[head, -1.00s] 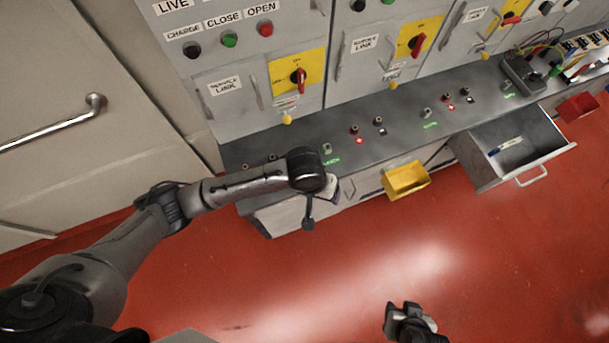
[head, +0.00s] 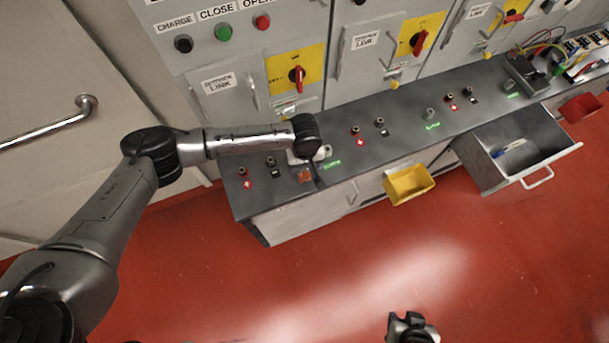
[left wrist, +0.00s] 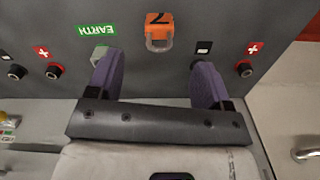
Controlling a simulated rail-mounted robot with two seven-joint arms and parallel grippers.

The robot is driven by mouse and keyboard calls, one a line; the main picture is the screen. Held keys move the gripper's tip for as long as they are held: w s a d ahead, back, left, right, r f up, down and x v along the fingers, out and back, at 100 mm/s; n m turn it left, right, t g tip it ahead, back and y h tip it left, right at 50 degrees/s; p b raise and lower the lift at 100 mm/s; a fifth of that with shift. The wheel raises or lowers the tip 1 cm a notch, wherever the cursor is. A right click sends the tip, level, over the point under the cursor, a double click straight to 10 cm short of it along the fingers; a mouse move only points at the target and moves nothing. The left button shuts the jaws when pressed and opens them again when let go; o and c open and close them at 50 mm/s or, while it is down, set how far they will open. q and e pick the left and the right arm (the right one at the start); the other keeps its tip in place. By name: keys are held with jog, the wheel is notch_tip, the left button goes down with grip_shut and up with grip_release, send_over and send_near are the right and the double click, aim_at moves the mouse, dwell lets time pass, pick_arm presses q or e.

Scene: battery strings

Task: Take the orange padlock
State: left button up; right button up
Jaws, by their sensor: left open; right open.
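The orange padlock (left wrist: 159,20) shows in the left wrist view, on the dark grey counter top, with a dark mark on its body and its metal shackle toward me. In the head view it is a small orange patch (head: 305,175) beside my left gripper (head: 318,170), partly hidden by it. In the left wrist view my left gripper (left wrist: 158,72) is open and empty. Its two purple-padded fingers point toward the counter, one on either side of the padlock's line, with the padlock beyond their tips. My right gripper (head: 411,326) is open and low in the head view, over the red floor.
A green EARTH label (left wrist: 97,30) and its terminal lie left of the padlock in the wrist view; red and black terminals flank both sides. In the head view, a yellow bin (head: 409,186) hangs on the counter front and a drawer (head: 500,165) stands open. The floor is clear.

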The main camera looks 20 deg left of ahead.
aim_at(305, 169)
pick_arm(q)
jog(key=shift+w+a+f, duration=0.1)
jog(key=shift+f, duration=3.5)
jog(key=shift+c, duration=0.2)
jog(key=c, duration=1)
jog(key=shift+o, duration=0.2)
jog(key=shift+r, duration=0.1)
